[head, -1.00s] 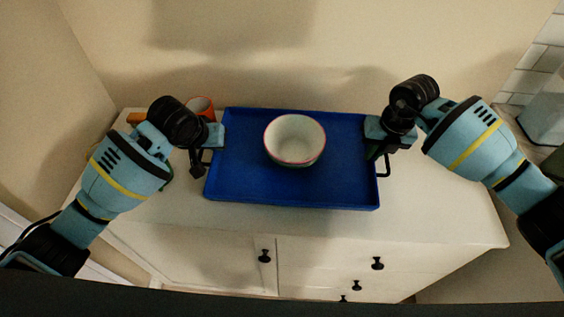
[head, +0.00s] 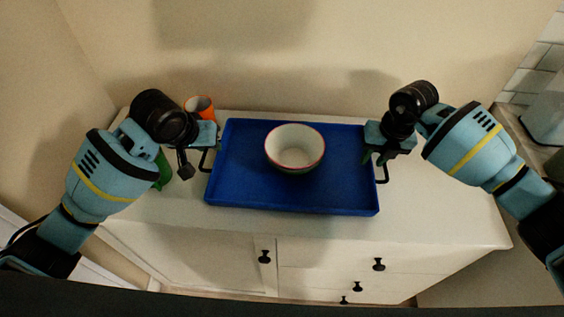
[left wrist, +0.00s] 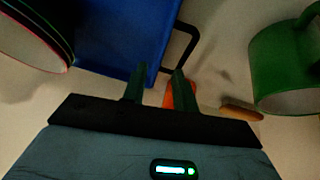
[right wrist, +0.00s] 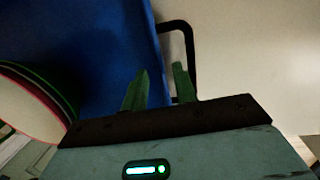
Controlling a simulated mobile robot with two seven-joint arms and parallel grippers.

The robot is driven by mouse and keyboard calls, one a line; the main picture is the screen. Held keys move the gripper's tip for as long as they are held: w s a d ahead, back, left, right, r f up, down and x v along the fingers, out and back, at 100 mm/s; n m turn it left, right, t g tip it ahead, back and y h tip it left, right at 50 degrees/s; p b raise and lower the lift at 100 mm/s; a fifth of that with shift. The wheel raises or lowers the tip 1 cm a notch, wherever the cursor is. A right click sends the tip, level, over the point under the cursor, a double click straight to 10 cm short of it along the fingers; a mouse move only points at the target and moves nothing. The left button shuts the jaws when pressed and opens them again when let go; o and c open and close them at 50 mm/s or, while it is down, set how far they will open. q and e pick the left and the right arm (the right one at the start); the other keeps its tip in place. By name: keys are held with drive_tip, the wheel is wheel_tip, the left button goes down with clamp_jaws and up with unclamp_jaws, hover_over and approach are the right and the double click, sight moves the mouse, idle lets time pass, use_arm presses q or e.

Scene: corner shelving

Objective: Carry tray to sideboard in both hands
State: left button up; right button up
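The blue tray (head: 250,185) lies flat on the white sideboard (head: 450,210), with a white, red-rimmed bowl (head: 295,145) standing in it. It has a black handle at each end, the left one (head: 207,160) and the right one (head: 384,172). My left gripper (left wrist: 157,85) is open and empty, just off the left handle. My right gripper (right wrist: 158,90) is open by the right handle, which passes close to one finger in the right wrist view; it also shows in the head view (head: 378,157). The left fingertips are mostly hidden in the head view.
An orange cup (head: 201,106) stands behind my left gripper. A green mug (left wrist: 283,65) stands left of the tray, mostly hidden by my left arm in the head view. A wall closes off the back. The sideboard top right of the tray is clear.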

use_arm(q)
drive_tip(key=v, duration=0.7)
drive_tip(key=shift+r, duration=0.1)
use_arm(e)
drive_tip(key=shift+r, duration=0.15)
wheel_tip(320, 180, up, 12)
drive_tip(key=s+d, duration=0.1)
drive_tip(key=shift+d+f, duration=0.2)
drive_tip(key=shift+d, duration=0.05)
use_arm(q)
drive_tip(key=shift+s, duration=0.1)
use_arm(e)
drive_tip(key=shift+s+f, duration=0.1)
